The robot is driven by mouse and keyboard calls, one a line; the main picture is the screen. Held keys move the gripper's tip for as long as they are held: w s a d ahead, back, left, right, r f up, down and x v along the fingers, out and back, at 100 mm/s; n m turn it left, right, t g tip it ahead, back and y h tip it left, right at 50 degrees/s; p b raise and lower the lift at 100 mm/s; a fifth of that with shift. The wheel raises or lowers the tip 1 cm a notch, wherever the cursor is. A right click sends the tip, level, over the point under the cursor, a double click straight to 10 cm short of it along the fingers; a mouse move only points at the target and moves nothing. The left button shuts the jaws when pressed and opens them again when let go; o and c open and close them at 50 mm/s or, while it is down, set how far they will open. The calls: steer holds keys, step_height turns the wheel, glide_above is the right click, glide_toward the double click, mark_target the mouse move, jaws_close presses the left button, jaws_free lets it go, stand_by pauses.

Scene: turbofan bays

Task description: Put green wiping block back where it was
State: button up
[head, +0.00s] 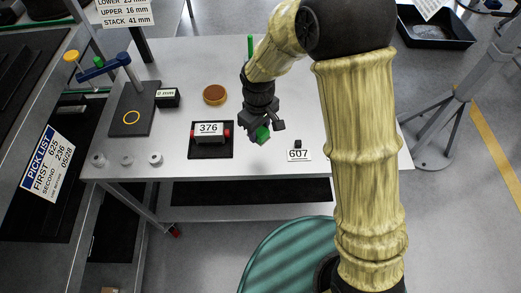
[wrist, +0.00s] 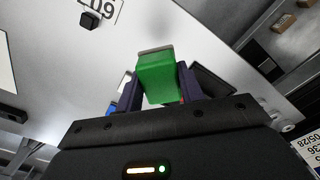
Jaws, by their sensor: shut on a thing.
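The green wiping block (head: 263,133) is held between the fingers of my gripper (head: 262,124), above the front middle of the grey table (head: 190,75). In the wrist view the green block (wrist: 157,78) sits between the two dark fingers of my gripper (wrist: 155,88), with a grey strip along its far edge. My gripper is shut on it. In the head view the block is between the 376 stand and the 607 label. I cannot tell its exact height above the table.
A dark block stands by the 607 label (head: 299,155). A green rod (head: 250,47) rises behind my arm.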

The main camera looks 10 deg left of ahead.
steer(key=p, duration=0.1)
glide_above(259, 154)
steer(key=shift+s+f, duration=0.1)
steer(key=shift+f, duration=2.8)
steer(key=shift+f+p, duration=0.35)
steer(key=shift+f, duration=1.7)
steer(key=shift+f, duration=0.2)
steer(key=o, duration=0.9)
steer(key=shift+o, duration=0.2)
